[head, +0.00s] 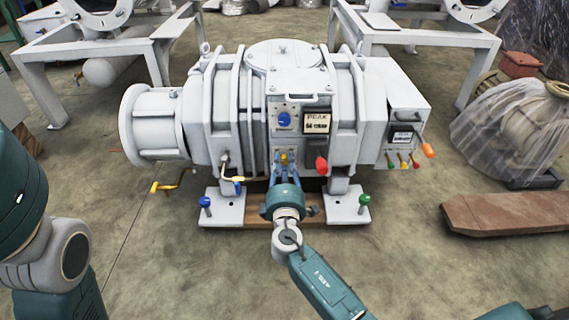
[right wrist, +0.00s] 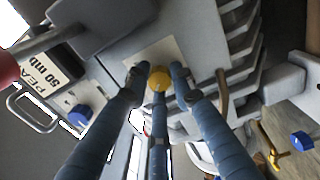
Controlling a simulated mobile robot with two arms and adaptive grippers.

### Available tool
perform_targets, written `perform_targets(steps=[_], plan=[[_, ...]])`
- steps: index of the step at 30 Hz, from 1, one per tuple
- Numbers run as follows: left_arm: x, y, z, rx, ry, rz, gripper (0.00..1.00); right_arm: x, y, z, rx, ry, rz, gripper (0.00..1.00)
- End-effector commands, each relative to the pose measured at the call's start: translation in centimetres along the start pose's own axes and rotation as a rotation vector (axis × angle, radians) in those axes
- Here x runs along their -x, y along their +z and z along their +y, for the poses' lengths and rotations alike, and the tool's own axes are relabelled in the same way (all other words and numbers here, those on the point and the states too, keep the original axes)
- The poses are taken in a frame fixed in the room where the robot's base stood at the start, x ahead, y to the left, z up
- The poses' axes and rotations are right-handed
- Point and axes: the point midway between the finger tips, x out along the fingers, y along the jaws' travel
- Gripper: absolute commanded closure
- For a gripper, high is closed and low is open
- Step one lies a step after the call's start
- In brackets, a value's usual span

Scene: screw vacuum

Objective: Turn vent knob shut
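A small yellow knob (head: 284,157) sits low on the front panel of the grey vacuum pump (head: 222,110); no label on it is legible, so I cannot confirm it is the vent knob. My right gripper (head: 286,166) reaches up to it from the front. In the right wrist view, the yellow knob (right wrist: 160,78) lies between the blue fingertips of my right gripper (right wrist: 160,74). The fingers stand apart, with small gaps visible on both sides of the knob; contact by the lower finger is unclear. My left arm shows at the left, but its gripper is out of view.
Nearby are a blue panel knob (head: 284,120), a red knob (head: 321,164), a pressure display (head: 317,123) and a yellow-handled valve (head: 168,187). Blue and green knobs stand on the base feet. A wooden plank (head: 505,212) lies at the right. The floor in front is clear.

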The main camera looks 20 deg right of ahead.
Motion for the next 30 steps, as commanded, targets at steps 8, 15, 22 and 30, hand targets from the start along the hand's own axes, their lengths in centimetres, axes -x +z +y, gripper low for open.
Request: perform_targets(steps=[8,15,22,30], plan=[[-0.1,-0.1,-0.1,0.002,-0.008,0.002,0.59,0.0,0.0,0.0,-0.001,-0.001,0.000,0.59],[0.0,-0.1,-0.1,0.000,-0.002,0.002,0.59,1.4,0.0,-0.1,-0.002,-0.001,0.001,0.59],[-0.1,-0.1,0.0,0.000,-0.001,0.003,0.59,6.1,0.0,-0.2,-0.001,-0.003,0.002,0.59],[-0.1,-0.1,0.0,0.000,-0.001,0.003,0.59,10.8,0.0,-0.1,-0.001,-0.003,0.000,0.59]])
